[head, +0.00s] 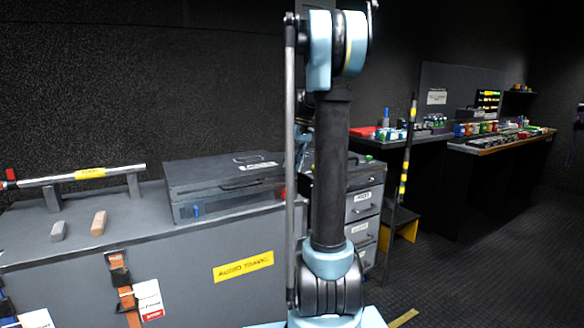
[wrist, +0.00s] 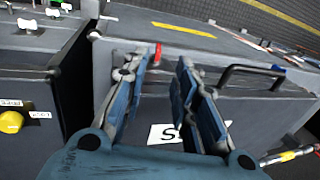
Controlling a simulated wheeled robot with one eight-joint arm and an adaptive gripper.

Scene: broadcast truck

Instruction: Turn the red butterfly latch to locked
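A small red piece, likely the red butterfly latch (wrist: 157,52), shows in the wrist view at the top edge of a grey case face, just beyond my fingertips. A small red spot also shows in the head view (head: 283,191) at the right end of the case front, beside my arm. Whether it is turned to locked cannot be told. My gripper (wrist: 162,62) is open, its two blue fingers apart with nothing visible held between them. Contact with the red piece cannot be judged. The grey case (head: 222,184) lies closed on a large trunk.
A blue latch (head: 195,210) sits on the case front's left part. The trunk (head: 215,295) carries a silver tube (head: 55,180) and two small blocks. A drawer unit (head: 364,205) and a striped pole (head: 403,180) stand right of my arm. Floor at right is clear.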

